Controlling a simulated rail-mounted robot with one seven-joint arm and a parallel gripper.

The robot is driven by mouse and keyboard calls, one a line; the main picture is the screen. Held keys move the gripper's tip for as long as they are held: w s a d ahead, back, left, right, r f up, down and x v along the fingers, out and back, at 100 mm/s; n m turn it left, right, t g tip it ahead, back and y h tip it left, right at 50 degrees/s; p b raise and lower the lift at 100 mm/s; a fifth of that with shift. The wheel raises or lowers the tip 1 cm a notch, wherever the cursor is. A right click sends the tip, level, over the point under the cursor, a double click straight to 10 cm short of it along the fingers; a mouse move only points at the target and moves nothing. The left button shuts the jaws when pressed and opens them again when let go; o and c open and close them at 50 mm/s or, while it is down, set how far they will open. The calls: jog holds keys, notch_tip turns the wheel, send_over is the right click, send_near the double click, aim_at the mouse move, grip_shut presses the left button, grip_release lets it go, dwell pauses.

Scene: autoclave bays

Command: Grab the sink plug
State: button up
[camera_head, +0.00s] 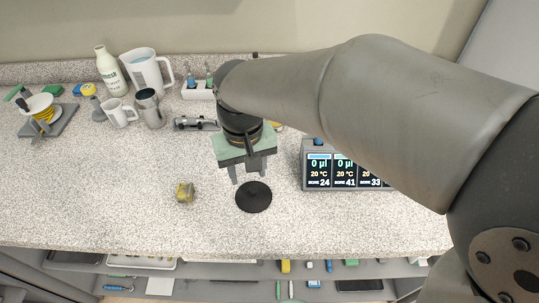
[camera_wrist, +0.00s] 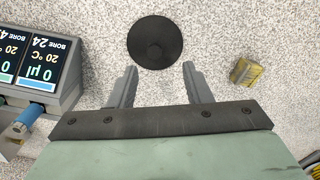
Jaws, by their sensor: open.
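The sink plug (camera_head: 253,197) is a flat black round disc lying on the speckled countertop. In the wrist view the plug (camera_wrist: 155,42) shows a small raised knob at its centre. My gripper (camera_head: 248,170) is above the counter, just behind the plug in the head view. In the wrist view my gripper (camera_wrist: 159,78) has its two fingers spread apart with nothing between them. The fingertips point toward the plug's near edge; I cannot tell the exact height gap.
A small yellowish block (camera_head: 185,193) lies left of the plug. A display unit (camera_head: 345,165) stands to the right. Mugs, a jug (camera_head: 146,70) and a bottle (camera_head: 109,72) stand at the back left.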

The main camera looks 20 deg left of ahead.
aim_at(253, 188)
jog(key=shift+w+d+f+p, duration=0.15)
jog(key=shift+f+p, duration=0.05)
jog(key=shift+f, duration=1.25)
jog(key=shift+w+d+f+p, duration=0.1)
jog(key=shift+d+f+p, duration=0.05)
jog(key=shift+f, duration=1.25)
grip_shut()
